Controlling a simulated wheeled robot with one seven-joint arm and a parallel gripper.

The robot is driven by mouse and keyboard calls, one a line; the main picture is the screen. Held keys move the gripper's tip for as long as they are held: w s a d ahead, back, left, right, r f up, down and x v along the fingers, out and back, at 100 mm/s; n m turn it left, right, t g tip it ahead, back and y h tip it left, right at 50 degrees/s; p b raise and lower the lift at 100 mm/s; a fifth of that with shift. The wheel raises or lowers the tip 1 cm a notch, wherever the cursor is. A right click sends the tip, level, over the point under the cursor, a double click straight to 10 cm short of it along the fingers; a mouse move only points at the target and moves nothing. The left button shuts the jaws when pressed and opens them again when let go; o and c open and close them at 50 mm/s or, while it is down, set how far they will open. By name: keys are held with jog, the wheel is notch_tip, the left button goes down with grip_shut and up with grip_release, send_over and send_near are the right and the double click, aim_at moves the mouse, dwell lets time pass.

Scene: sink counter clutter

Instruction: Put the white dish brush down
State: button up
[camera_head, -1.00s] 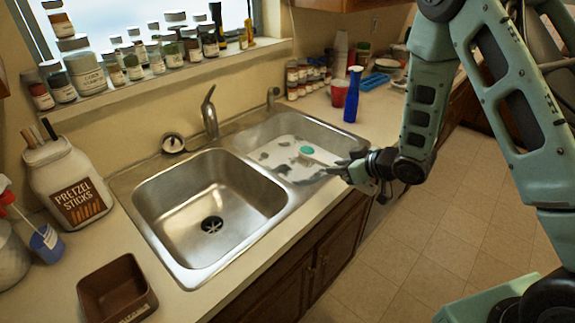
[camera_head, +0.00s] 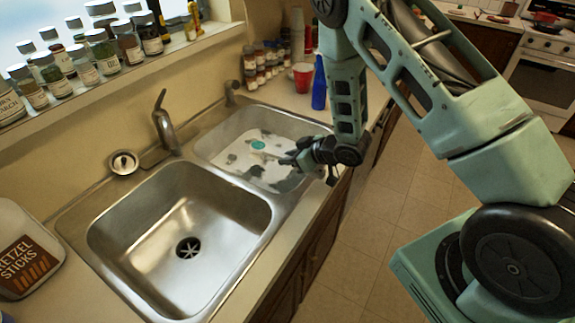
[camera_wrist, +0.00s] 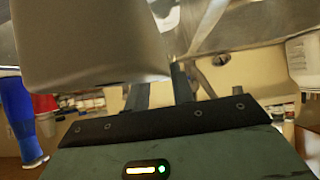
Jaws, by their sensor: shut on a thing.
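My gripper (camera_head: 289,159) reaches over the front right part of the right-hand sink basin (camera_head: 212,146). It is shut on the white dish brush (camera_head: 270,154), whose pale handle runs left from the fingers. A round teal part (camera_head: 258,144) shows at the handle's far end, but it is small, and I cannot tell whether it touches what lies below. In the wrist view the two fingers (camera_wrist: 160,88) point up. A large pale grey shape (camera_wrist: 85,45) fills the upper left there and partly hides them; I cannot tell what it is.
The right basin's floor shows patchy white and grey. The left basin (camera_head: 120,235) is empty with a dark drain. A faucet (camera_head: 165,122) stands behind the basins. A blue bottle (camera_head: 319,84) and a red cup (camera_head: 302,77) stand beyond the right basin. A pretzel jar (camera_head: 25,250) is at left.

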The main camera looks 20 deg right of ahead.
notch_tip(320, 180, down, 4)
jog(key=shift+f+p, duration=0.1)
jog(key=shift+p, duration=0.5)
jog(key=shift+f+b, duration=0.65)
jog(key=o, duration=1)
jog(key=shift+r, duration=0.1)
